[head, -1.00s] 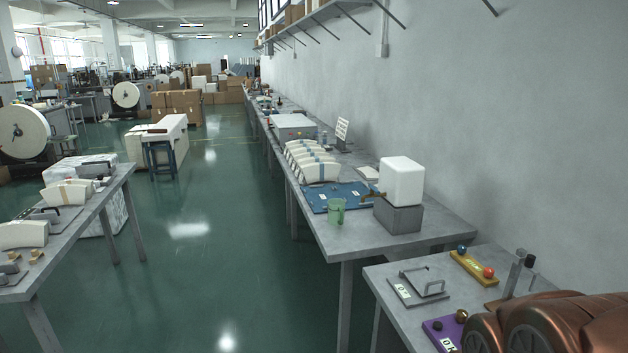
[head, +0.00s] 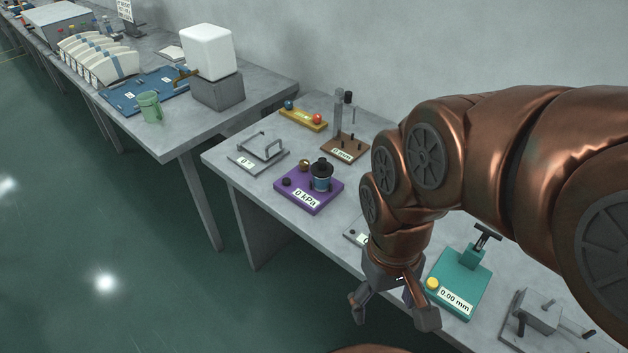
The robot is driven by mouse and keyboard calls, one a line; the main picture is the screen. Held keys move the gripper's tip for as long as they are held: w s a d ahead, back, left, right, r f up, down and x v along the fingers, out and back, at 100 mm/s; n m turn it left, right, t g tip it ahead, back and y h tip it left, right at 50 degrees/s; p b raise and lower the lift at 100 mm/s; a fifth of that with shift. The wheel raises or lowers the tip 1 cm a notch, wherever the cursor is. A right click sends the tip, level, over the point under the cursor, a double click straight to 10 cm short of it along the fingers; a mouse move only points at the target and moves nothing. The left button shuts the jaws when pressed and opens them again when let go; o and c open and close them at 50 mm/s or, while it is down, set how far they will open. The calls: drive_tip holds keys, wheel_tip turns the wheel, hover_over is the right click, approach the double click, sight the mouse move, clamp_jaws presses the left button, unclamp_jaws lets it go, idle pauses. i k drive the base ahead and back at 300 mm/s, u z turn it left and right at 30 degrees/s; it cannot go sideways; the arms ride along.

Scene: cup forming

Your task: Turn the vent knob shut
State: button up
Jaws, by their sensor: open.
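A purple base (head: 312,204) labelled "0 kPa" sits on the near grey table. It carries a blue cylinder with a black top (head: 321,172), a small black knob (head: 287,182) at its left and a brass ball-shaped knob (head: 304,165) at the back. No knob is marked as the vent, so I cannot tell which it is or how far it is turned. My gripper (head: 392,312) is open and empty. It points down near the table's front edge, to the right of and nearer than the purple base, apart from it.
A teal device (head: 459,283) reading "0.00 mm" stands right of my gripper. A small plate (head: 353,233) is partly hidden by my arm. Behind are a brown post stand (head: 345,148), a yellow bar (head: 303,119) and a handled grey plate (head: 257,151). A second table stands beyond a gap.

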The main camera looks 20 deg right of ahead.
sight(304, 164)
drive_tip(key=k, duration=1.25)
drive_tip(key=u, duration=0.8)
drive_tip(key=i, duration=1.8)
drive_tip(key=z, duration=0.75)
